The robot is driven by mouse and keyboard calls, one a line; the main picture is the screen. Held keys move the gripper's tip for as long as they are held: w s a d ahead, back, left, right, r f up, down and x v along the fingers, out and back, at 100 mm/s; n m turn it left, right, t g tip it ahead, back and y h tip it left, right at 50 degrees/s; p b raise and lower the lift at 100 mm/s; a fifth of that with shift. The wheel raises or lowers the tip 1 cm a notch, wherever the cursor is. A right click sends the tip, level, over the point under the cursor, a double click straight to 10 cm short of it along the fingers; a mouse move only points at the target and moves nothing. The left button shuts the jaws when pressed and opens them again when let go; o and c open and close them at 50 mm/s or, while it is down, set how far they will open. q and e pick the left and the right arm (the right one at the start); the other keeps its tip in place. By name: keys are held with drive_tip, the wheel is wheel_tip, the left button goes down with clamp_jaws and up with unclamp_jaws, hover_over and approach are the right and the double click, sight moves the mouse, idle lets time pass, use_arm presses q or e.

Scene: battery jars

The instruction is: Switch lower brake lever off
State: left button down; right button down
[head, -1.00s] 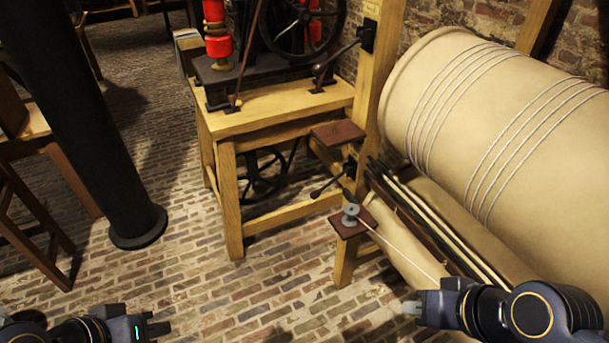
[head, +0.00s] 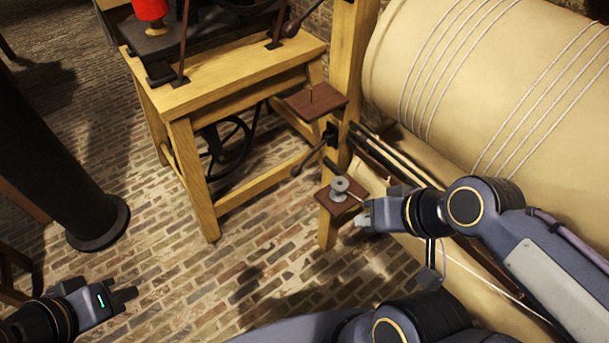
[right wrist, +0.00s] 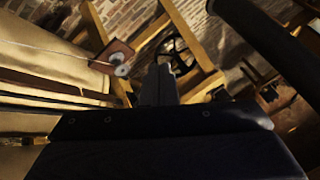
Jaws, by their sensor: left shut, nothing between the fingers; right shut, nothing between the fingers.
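The lower brake lever (head: 311,160) is a dark thin rod with a round knob. It juts down and left from a dark mount on the wooden post in the head view. My right gripper (head: 362,216) is shut and empty, to the right of and below the lever's knob in the picture, close to the grey spool (head: 339,188). In the right wrist view its shut fingers (right wrist: 158,84) point at the wooden frame; I cannot make out the lever there. My left gripper (head: 130,297) is shut and empty at the lower left, over the brick floor, far from the lever.
The spool stands on a small brown shelf (head: 326,203); another brown shelf (head: 316,100) sits above the lever. A large cream roll (head: 470,70) fills the right. A wooden bench (head: 230,85) stands left of the post. A black column (head: 50,170) stands at left; brick floor between is clear.

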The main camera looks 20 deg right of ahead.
drive_tip(key=w+a+f+m+t+b, duration=0.3)
drive_tip(key=w+f+m+t+b, duration=0.1)
drive_tip(key=w+f+m+b, duration=0.75)
drive_tip(key=m+t+h+b, duration=0.5)
drive_tip(key=m+h+b, duration=0.1)
drive_tip(key=m+b, duration=0.35)
approach(310, 156)
drive_tip(key=s+a+f, duration=0.2)
drive_tip(key=s+f, duration=0.1)
drive_tip(key=f, duration=0.1)
drive_tip(key=shift+s+f+m, duration=0.2)
drive_tip(key=shift+s+m, duration=0.1)
drive_tip(key=shift+m, duration=0.1)
drive_tip(key=shift+w+a, duration=0.1)
drive_tip(key=x, duration=1)
drive_tip(key=shift+a+r, duration=0.15)
drive_tip(key=shift+r, duration=0.05)
